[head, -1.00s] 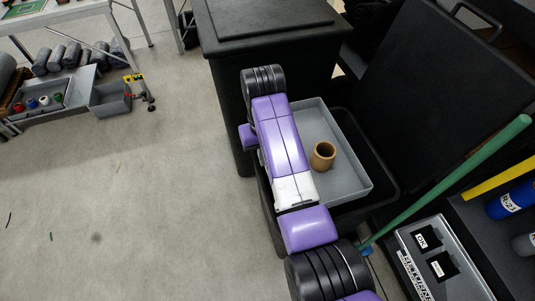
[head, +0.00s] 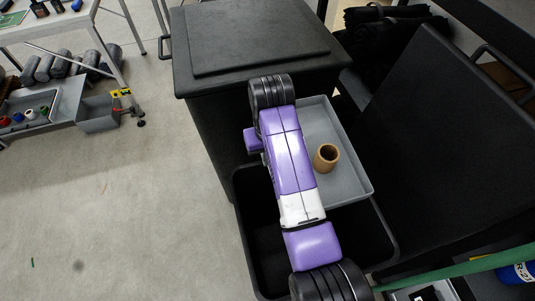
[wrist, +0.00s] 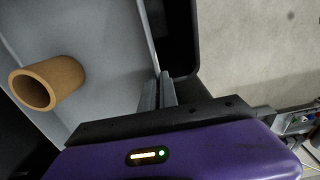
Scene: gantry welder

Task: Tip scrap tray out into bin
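The grey scrap tray (head: 348,180) is held over the far part of an open black bin (head: 243,222) and looks about level. A brown hollow cylinder (head: 326,158) lies in the tray; it also shows in the wrist view (wrist: 48,83). My gripper (wrist: 158,90) appears shut on the tray's side wall (wrist: 148,35) in the wrist view, one finger on each side of it. In the head view my purple arm hides the gripper's fingers and the tray's left side. The bin's inside is dark.
The bin's black lid (head: 450,130) stands raised on the right. A closed black container (head: 260,40) stands behind the bin. A green pole (head: 455,268) slants at lower right. A metal table (head: 60,18) and grey boxes (head: 97,113) are at left. The floor between is clear.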

